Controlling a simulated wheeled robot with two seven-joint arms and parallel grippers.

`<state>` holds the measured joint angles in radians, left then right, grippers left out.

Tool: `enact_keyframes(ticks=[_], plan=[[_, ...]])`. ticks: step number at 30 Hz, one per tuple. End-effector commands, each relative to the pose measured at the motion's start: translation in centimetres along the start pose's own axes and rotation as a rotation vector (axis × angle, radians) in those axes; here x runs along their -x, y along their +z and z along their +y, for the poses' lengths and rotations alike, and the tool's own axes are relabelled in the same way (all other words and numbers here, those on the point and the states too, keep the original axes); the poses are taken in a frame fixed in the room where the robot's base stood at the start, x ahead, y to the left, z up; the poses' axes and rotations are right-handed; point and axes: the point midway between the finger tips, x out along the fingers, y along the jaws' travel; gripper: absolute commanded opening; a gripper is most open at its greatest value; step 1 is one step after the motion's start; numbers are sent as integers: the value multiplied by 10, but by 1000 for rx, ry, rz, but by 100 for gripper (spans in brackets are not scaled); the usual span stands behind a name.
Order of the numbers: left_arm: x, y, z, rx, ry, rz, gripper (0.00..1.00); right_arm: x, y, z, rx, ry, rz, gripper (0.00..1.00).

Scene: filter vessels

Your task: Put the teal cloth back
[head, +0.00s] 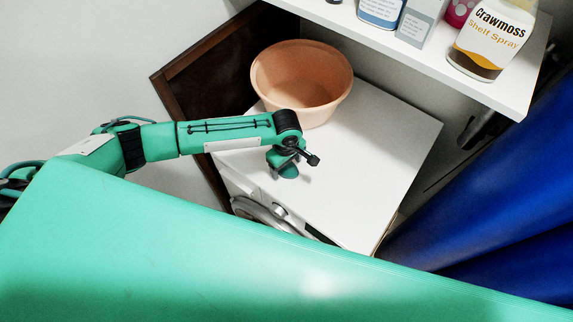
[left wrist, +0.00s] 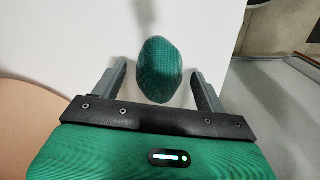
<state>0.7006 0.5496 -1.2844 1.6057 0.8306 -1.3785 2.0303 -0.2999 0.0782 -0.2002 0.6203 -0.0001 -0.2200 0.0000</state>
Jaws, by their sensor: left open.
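The teal cloth (left wrist: 160,68) shows in the left wrist view as a rounded, bunched dark teal lump against a white surface. It lies between the two grey fingers of my left gripper (left wrist: 158,80), which are open with a visible gap on each side. In the head view my left gripper (head: 292,158) points down over the white top of the washing machine (head: 370,160). A small teal lump, seemingly the cloth (head: 288,172), shows just under it. I cannot tell how high the fingertips are above the top. My right gripper is not in view.
A peach basin (head: 300,78) stands at the back left of the top, close behind my left wrist. A white shelf (head: 420,60) with bottles, including a spray bottle (head: 490,40), overhangs the back right. Blue fabric (head: 500,190) hangs at the right. The top's right part is clear.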

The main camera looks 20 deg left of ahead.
Motion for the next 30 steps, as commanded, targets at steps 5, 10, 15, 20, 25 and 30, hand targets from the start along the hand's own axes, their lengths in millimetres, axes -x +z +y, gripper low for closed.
enact_keyframes(ticks=[5, 10, 15, 20, 25, 30], plan=[[30, 0, 0, -1, 3, 0, 74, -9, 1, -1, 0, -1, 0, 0], [68, 0, 1, -1, 4, 0, 74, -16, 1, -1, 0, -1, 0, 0], [98, 0, 0, -1, 1, 0, 74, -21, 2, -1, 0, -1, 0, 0], [112, 0, 0, 0, 0, 1, 74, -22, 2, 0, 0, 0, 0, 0], [115, 0, 0, 0, -1, 1, 74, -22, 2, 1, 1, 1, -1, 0], [115, 0, 0, 0, -1, 1, 74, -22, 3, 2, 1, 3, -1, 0]])
